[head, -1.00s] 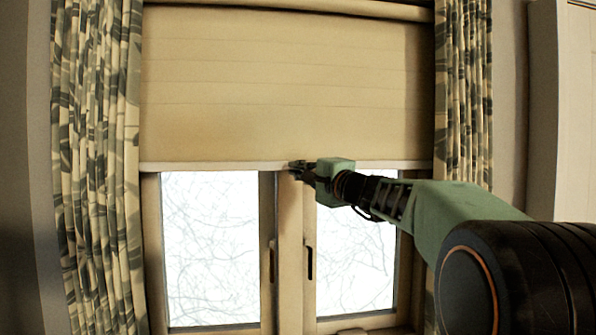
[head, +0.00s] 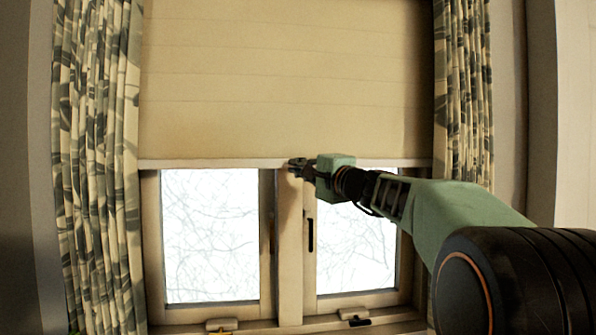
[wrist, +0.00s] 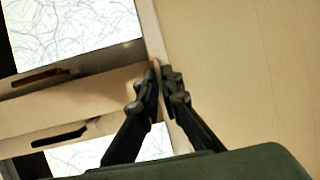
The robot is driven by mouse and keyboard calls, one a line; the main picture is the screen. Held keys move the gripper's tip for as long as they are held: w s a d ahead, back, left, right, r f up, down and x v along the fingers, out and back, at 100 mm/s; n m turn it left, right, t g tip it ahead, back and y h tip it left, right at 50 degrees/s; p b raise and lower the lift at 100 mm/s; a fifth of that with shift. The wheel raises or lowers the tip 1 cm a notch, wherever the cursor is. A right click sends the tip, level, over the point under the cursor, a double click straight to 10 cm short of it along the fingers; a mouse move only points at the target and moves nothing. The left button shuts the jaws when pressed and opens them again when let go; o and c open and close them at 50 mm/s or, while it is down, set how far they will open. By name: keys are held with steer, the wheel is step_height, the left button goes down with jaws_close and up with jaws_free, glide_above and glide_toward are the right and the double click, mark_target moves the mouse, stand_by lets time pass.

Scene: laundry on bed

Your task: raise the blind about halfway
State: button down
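The cream blind (head: 285,85) hangs over the upper part of the window, and its pale bottom bar (head: 210,163) runs level across the frame. Window glass shows below the bar. My gripper (head: 296,165) is at the middle of the bar, in front of the central window post. In the wrist view, the two dark fingertips (wrist: 159,80) are close together, one on each side of the bar (wrist: 150,28), and look shut on it. The blind (wrist: 240,55) fills the right of that view. The blind's top is out of view.
Patterned curtains hang at the left (head: 100,170) and right (head: 463,100) of the window. Two window handles (head: 310,235) sit on the middle frames. The sill (head: 290,328) shows at the bottom with small fittings above it.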

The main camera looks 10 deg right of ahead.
steer(key=shift+f+b, duration=0.4)
steer(key=shift+f, duration=0.25)
steer(key=c, duration=2.1)
jaws_free()
steer(key=v, duration=1.2)
